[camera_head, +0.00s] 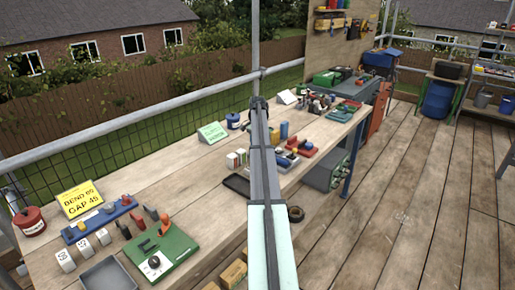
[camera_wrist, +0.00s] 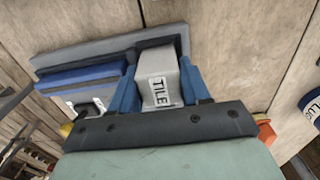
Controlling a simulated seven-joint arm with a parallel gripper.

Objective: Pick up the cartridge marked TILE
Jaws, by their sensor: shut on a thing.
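The cartridge marked TILE (camera_wrist: 155,65) is a pale grey block with a white label in black letters, in the middle of the wrist view. My gripper (camera_wrist: 158,82) has its blue fingers on either side of it and is shut on it. The cartridge's far end is beside a dark grey tray or rack (camera_wrist: 110,50); I cannot tell whether it still rests in it. In the head view my arm covers part of the bench, and I cannot make out the fingers or the cartridge there.
A blue block (camera_wrist: 82,75) lies left of the cartridge in the wrist view. A dark blue can (camera_wrist: 311,104) stands at the right edge. In the head view the bench (camera_head: 190,170) holds a green board (camera_head: 178,246), a yellow sign (camera_head: 80,199) and several small tools.

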